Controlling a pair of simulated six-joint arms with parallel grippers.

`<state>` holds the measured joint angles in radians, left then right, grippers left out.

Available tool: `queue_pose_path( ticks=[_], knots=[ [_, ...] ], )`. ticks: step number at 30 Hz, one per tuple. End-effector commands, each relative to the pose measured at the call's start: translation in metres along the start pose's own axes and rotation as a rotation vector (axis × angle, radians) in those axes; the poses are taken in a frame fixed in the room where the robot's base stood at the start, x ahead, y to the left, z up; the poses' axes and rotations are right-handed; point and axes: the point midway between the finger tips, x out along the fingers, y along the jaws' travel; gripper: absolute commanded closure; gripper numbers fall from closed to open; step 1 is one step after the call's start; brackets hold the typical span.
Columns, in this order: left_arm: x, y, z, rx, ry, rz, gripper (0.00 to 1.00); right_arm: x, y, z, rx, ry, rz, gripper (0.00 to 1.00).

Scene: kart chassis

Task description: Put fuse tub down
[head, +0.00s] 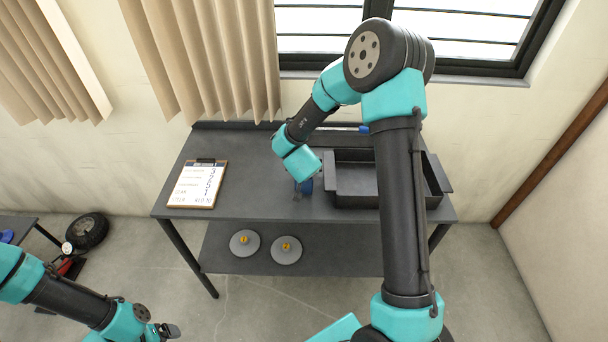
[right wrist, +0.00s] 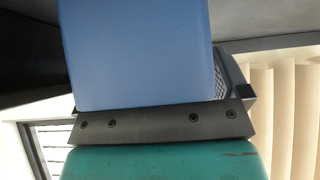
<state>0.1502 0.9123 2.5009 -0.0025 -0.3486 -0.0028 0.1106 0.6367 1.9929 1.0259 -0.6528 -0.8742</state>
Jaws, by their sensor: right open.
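The blue fuse tub (head: 307,186) is at the grey table's (head: 245,185) front part, left of the dark tray, mostly hidden by my right gripper. Its blue side fills the upper middle of the right wrist view (right wrist: 140,50). My right gripper (head: 302,189) is open at the tub, low over the table. Whether the tub's base rests on the tabletop is hidden. My left gripper (head: 172,330) is at the bottom left, away from the table, and too small to read.
A dark tray (head: 345,203) stands on the right of the table, partly behind my right arm. A clipboard (head: 198,184) lies on the left. Two grey discs (head: 245,243) with yellow centres lie on the lower shelf. The tabletop between clipboard and tub is clear. A tyre (head: 88,231) lies at far left.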

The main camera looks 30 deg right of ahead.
Motion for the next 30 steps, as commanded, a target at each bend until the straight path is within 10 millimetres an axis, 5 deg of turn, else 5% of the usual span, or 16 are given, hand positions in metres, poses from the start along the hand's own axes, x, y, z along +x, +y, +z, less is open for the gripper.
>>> queue_pose_path(
  ticks=[14, 30],
  knots=[
    [0.0000, 0.0000, 0.0000, 0.000, 0.000, 0.000, 0.11, 0.0012, 0.0001, -0.0005, 0.000, 0.001, 0.000, 0.06],
    [0.0000, 0.0000, 0.0000, 0.000, 0.000, 0.000, 0.11, 0.0012, 0.0001, -0.0005, 0.000, 0.001, 0.000, 0.57]
  ],
)
